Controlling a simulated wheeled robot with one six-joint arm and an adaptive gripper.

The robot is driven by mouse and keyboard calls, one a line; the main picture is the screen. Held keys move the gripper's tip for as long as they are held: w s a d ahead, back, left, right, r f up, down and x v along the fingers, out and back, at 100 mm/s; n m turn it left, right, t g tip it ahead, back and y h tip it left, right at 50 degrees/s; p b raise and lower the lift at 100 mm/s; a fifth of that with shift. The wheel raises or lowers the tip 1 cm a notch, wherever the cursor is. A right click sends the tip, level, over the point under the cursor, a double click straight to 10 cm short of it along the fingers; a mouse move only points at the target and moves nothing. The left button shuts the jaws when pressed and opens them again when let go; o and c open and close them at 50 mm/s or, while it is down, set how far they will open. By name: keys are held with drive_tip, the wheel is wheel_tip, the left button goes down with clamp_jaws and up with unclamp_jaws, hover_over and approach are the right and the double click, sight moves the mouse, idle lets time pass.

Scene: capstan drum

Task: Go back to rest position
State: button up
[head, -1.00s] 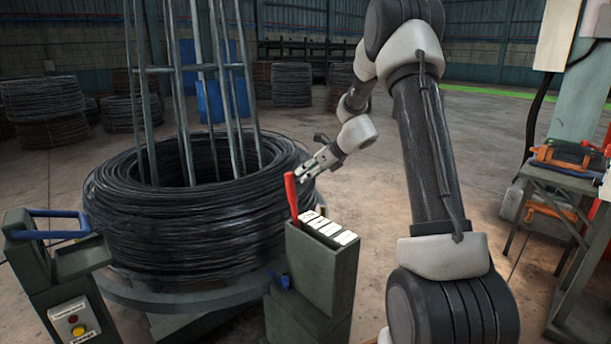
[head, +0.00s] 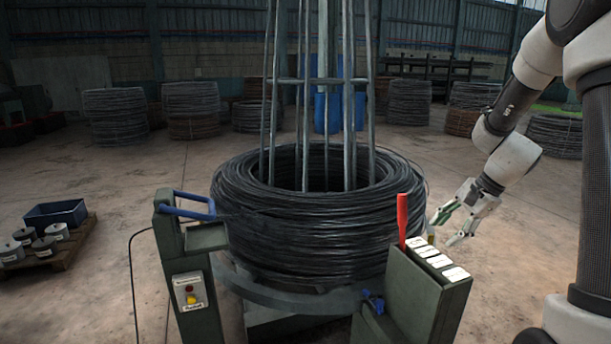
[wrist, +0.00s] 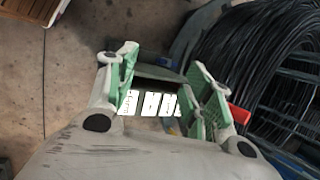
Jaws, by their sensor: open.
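My gripper (head: 446,228) is open and empty in the head view, at the right of the wire coil (head: 300,215) and behind the green box with white labelled cards (head: 432,258). In the wrist view my gripper (wrist: 165,90) shows its two green-padded fingers spread apart. The white cards (wrist: 150,103) show between and beyond the fingers there. The coil (wrist: 265,60) lies at the right of the wrist view. A red handle (head: 402,220) stands up at the left edge of the card box.
A green post with a blue handle (head: 185,205) and a button box (head: 189,291) stands in front of the coil. A pallet (head: 45,258) with a blue bin (head: 55,215) and spools is at the left. More coils stand at the back. Open floor lies between.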

drive_tip(key=s+r+n+h, duration=0.1)
drive_tip(key=s+r+n, duration=0.3)
drive_tip(key=s, duration=0.4)
drive_tip(key=s+r+n+t+h, duration=0.1)
drive_tip(key=s+r+n+h, duration=0.1)
drive_tip(key=s+r+n, duration=0.3)
drive_tip(key=s+a+r+n+t+h, duration=0.1)
drive_tip(key=s+r+n, duration=0.3)
drive_tip(key=s, duration=0.9)
drive_tip(key=shift+r+n+h, duration=0.3)
drive_tip(key=shift+r+h, duration=0.1)
drive_tip(key=shift+r, duration=0.35)
